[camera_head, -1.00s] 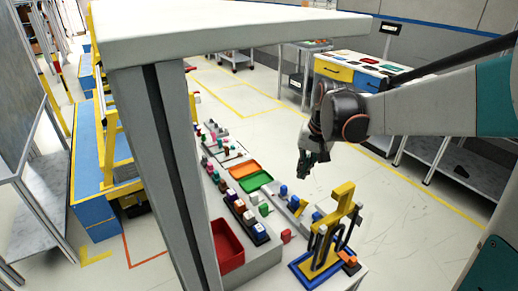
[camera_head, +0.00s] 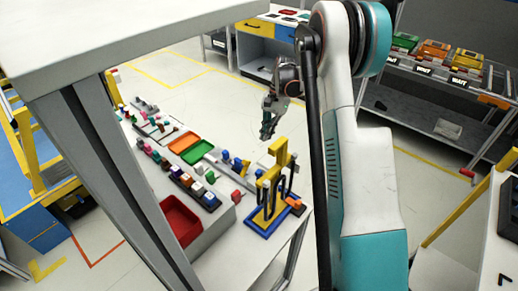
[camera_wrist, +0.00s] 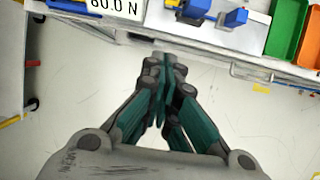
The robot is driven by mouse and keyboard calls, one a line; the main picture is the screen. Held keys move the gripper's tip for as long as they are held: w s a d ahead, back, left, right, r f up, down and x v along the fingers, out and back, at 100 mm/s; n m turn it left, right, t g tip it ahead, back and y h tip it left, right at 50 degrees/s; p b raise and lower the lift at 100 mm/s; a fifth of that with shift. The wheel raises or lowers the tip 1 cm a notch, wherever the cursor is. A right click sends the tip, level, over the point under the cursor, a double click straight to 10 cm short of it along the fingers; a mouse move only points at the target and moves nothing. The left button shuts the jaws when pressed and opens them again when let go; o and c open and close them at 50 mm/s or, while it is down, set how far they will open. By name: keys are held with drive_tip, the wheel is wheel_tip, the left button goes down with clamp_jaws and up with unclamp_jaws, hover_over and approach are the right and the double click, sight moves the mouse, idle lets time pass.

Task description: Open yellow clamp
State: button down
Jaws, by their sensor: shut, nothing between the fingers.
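The yellow clamp (camera_head: 279,160) stands upright on a blue-framed base (camera_head: 262,222) at the near right end of the workbench in the head view. Dark prongs hang at its sides; its working parts are too small to read. My gripper (camera_head: 267,134) is shut and empty, pointing down, just above and left of the clamp's top in the picture. The gap in depth cannot be told. In the wrist view my closed fingertips (camera_wrist: 166,62) show over the floor by the bench edge, touching nothing. The clamp's upright is not seen there.
Green (camera_head: 196,151) and orange (camera_head: 184,141) trays, a red bin (camera_head: 181,221) and several small coloured parts crowd the bench. A grey post (camera_head: 115,170) and overhead shelf (camera_head: 150,30) stand at left.

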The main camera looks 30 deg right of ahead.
sight(244, 169)
drive_tip(key=b+x, duration=0.3)
drive_tip(key=x, duration=0.7)
drive_tip(key=shift+s+a+r+b, duration=0.25)
drive_tip(key=shift+a+r, duration=0.45)
drive_tip(key=shift+r, duration=0.05)
drive_tip(key=shift+s+a+r+b, duration=0.25)
drive_tip(key=shift+a+r, duration=0.5)
